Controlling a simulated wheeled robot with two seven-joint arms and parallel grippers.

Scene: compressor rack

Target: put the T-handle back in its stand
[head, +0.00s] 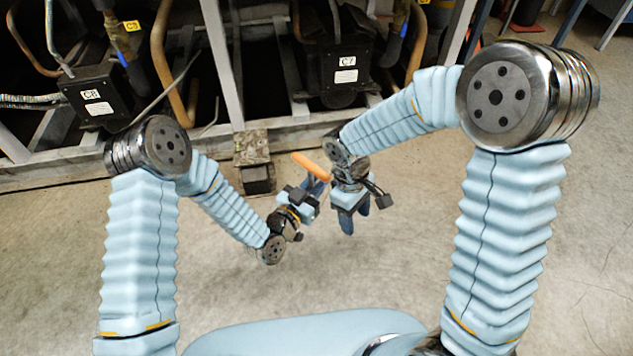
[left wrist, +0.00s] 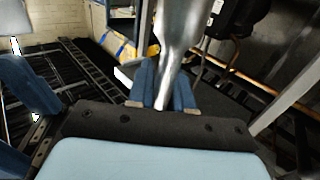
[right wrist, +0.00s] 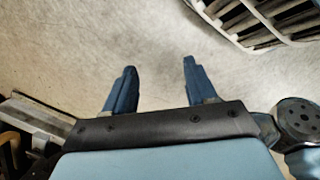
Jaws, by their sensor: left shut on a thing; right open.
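My left gripper (head: 317,187) is shut on the T-handle, holding it above the floor in front of the rack. In the head view an orange bar (head: 308,165), apparently part of the T-handle, shows just beyond the left fingers. In the left wrist view a shiny metal shaft (left wrist: 179,45) stands between the blue fingers (left wrist: 162,90) and runs out of the top of the picture. My right gripper (head: 346,222) is close to the right of the left one. In the right wrist view its fingers (right wrist: 155,88) are apart with nothing between them. I cannot make out the stand in any view.
The compressor rack (head: 218,60) stands at the back, with black boxes labelled C8 (head: 98,98) and C7 (head: 343,68) and copper pipes. A block-like foot (head: 252,148) juts from its lower rail. The concrete floor (head: 400,240) around my grippers is clear.

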